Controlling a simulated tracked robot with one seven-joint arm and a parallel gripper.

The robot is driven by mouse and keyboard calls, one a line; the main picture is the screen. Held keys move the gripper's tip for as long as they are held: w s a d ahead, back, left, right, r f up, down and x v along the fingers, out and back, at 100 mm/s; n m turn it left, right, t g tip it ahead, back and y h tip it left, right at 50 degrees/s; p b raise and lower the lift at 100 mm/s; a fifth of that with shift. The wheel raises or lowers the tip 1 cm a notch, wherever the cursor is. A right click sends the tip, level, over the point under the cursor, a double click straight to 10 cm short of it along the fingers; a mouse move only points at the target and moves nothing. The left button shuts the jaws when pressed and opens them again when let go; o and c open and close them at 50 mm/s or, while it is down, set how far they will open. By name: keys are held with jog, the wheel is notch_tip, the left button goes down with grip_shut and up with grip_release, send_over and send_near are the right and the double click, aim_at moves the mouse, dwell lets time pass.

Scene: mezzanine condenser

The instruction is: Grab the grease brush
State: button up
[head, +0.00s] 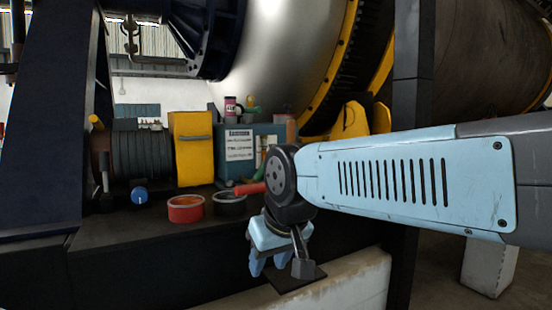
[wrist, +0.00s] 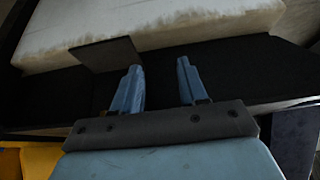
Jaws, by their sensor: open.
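I cannot clearly pick out the grease brush in either view. A red rod or handle (head: 250,188) lies on the dark bench, partly hidden behind my wrist, and I cannot tell whether it is the brush. My gripper (head: 268,264) hangs pointing down at the bench's front edge, right of the tins. In the wrist view my gripper (wrist: 158,72) has its two blue fingers apart with nothing between them.
The dark bench (head: 130,228) carries a red tin (head: 185,209), a dark tin (head: 230,205), a blue-capped item (head: 139,196), a yellow box (head: 192,150) and a blue-green case (head: 234,150). A pale ledge (head: 345,288) runs below the bench front.

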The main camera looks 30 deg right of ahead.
jog(key=shift+o, duration=1.6)
jog(key=w+d+r+m, duration=0.1)
jog(key=w+d+r, duration=0.2)
jog(key=w+r, duration=0.2)
jog(key=w+d+r+m, duration=0.1)
jog(key=w+d+r, duration=0.2)
jog(key=r, duration=0.9)
jog(key=w, duration=0.3)
jog(key=shift+w+d+r+h, duration=0.2)
jog(key=shift+d+h, duration=0.05)
jog(key=shift+h, duration=0.05)
jog(key=m+g+h, duration=0.1)
jog(key=m+g, duration=0.1)
jog(key=m, duration=0.2)
send_near(291, 127)
jog(key=x, duration=0.7)
jog(key=w+x, duration=0.1)
jog(key=x, duration=0.2)
jog(key=shift+w+d, duration=0.15)
jog(key=shift+d, duration=0.25)
